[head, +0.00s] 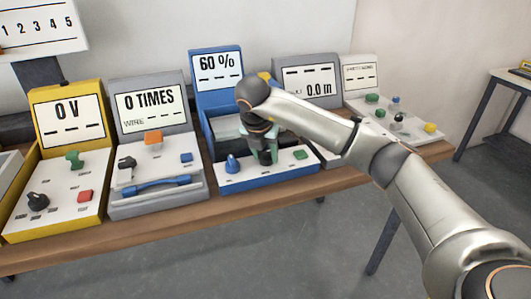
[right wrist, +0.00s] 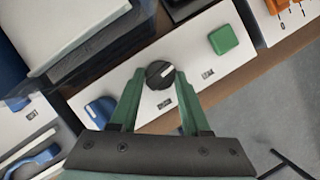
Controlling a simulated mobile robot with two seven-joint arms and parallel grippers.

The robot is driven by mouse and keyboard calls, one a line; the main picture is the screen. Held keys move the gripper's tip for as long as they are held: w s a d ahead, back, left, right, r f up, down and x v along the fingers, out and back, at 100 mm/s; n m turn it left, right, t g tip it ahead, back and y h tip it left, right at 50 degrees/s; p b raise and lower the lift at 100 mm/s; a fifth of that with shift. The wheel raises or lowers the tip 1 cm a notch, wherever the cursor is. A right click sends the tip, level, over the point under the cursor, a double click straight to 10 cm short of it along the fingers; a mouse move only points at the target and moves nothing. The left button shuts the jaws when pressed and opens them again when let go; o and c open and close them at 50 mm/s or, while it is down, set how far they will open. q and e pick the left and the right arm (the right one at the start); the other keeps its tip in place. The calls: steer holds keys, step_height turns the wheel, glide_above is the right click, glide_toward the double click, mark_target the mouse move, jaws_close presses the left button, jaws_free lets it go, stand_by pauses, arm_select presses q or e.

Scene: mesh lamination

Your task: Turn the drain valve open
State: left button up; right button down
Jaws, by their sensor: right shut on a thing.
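My right gripper (head: 266,155) reaches down over the front panel of the blue station marked 60 % (head: 216,62). In the right wrist view its two green fingers (right wrist: 160,80) close on a round black knob (right wrist: 159,72) with a white pointer mark, one finger on each side. My left gripper is not in view.
On the same panel, a blue knob (head: 232,163) stands left of the gripper and a green button (head: 300,154) right. Grey stations (head: 151,102) and (head: 307,77) flank it, with a yellow station (head: 67,112) farther left. Floor is open before the wooden bench (head: 150,225).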

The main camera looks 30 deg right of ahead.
stand_by(0.5)
steer(key=shift+c, duration=1.9)
jaws_free()
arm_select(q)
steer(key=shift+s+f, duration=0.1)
arm_select(e)
steer(key=shift+s+a+r, duration=0.1)
steer(key=shift+a+r, duration=0.05)
steer(key=shift+r, duration=0.35)
arm_select(q)
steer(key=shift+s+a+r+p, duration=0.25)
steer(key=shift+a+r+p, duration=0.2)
steer(key=shift+p, duration=0.55)
arm_select(e)
steer(key=v, duration=1.1)
steer(key=shift+r, duration=0.25)
